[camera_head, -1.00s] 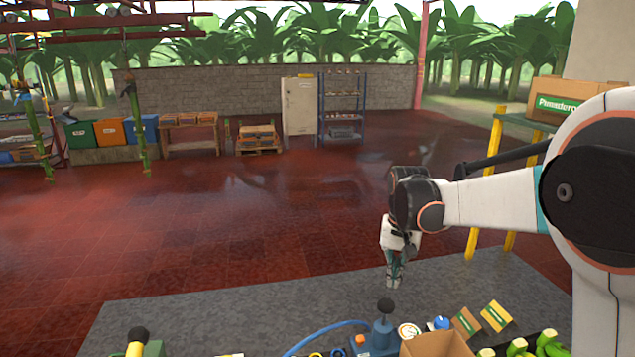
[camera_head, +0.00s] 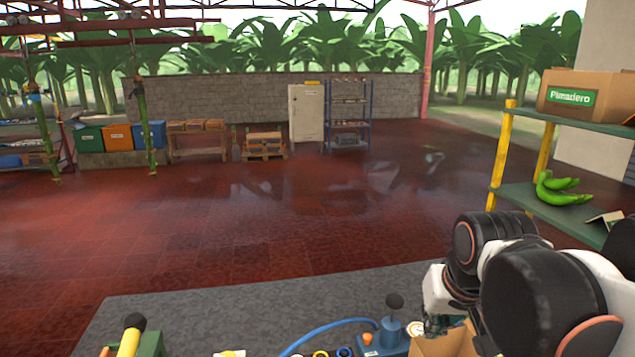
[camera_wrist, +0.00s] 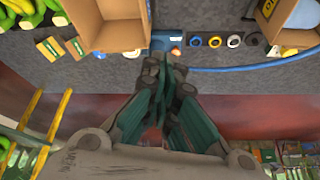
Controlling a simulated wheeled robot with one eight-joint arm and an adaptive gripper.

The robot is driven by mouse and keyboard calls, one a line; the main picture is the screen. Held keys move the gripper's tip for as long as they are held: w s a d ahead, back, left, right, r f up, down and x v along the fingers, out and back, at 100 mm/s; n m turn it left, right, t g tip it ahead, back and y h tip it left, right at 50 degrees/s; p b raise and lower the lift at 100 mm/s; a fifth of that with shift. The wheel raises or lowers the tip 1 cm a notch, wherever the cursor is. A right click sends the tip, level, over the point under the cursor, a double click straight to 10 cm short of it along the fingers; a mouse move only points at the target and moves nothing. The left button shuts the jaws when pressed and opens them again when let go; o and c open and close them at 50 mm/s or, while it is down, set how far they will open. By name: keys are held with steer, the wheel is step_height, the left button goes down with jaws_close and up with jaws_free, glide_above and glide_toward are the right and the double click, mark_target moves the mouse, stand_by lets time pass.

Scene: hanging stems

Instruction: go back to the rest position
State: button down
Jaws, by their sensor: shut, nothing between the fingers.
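My gripper (camera_head: 437,322) is low at the lower right of the head view, partly hidden by my own arm, beside the cardboard box at the bottom edge. In the wrist view my gripper (camera_wrist: 165,68) has its dark green fingers together with nothing held between them. The arm is folded close to my body at the lower right.
An open cardboard box (camera_head: 452,343), a blue lever unit (camera_head: 388,335) and a yellow-handled tool (camera_head: 130,340) line the bottom edge. A green shelf (camera_head: 525,198) with green bananas (camera_head: 560,190) and a carton (camera_head: 585,100) stands right. Stems (camera_head: 147,125) hang left. The red floor (camera_head: 250,225) is clear.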

steer(key=s+f+n+t+b, duration=0.1)
steer(key=s+f+t+b, duration=0.1)
steer(key=s+f, duration=0.4)
steer(key=s, duration=0.3)
steer(key=shift+f+b, duration=0.2)
steer(key=shift+b, duration=0.2)
stand_by(1.4)
